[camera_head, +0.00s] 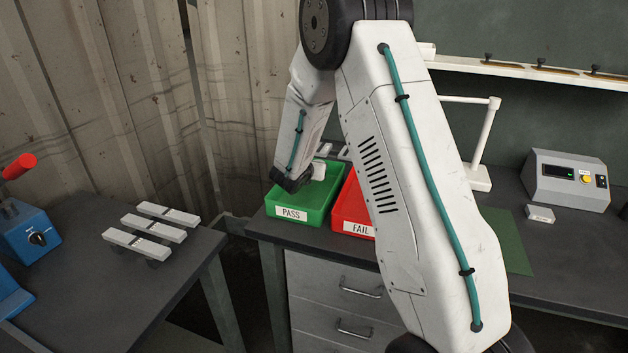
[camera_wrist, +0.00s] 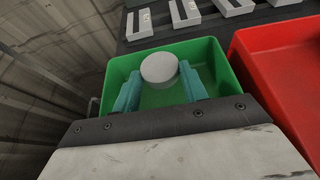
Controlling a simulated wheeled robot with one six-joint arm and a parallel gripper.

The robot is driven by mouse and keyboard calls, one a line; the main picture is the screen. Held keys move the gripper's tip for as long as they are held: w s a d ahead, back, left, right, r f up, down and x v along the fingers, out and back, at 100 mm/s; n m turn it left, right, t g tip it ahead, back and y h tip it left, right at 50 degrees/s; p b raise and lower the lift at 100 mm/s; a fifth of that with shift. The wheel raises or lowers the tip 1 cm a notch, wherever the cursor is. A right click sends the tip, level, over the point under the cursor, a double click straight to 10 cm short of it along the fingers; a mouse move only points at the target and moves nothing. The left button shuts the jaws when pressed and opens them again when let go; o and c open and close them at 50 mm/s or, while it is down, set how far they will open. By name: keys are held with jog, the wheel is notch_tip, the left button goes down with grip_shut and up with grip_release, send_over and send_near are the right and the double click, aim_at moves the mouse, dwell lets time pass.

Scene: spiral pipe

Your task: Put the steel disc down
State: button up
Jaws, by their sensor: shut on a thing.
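The steel disc (camera_wrist: 159,68) is a pale grey round piece, held between the two teal fingers of my gripper (camera_wrist: 160,86) in the wrist view. The gripper is shut on it. The disc and fingers are over the green PASS bin (camera_wrist: 112,72). Its green floor shows bare between the fingers. How high the disc is above that floor is hard to tell. In the head view the green PASS bin (camera_head: 312,207) stands at the left of the bench, with the end of my arm over it. The disc is not clear there.
The red FAIL bin (camera_head: 349,212) stands just right of the green bin; it also shows in the wrist view (camera_wrist: 280,75). Several grey blocks (camera_wrist: 185,12) lie behind the bins. A corrugated wall (camera_head: 115,100) is at the left. A grey meter box (camera_head: 565,180) stands at the right.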

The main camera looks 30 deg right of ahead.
aim_at(315, 184)
jog(key=shift+f, duration=2.05)
jog(key=shift+f, duration=0.1)
jog(key=o, duration=1.2)
jog(key=shift+f, duration=0.1)
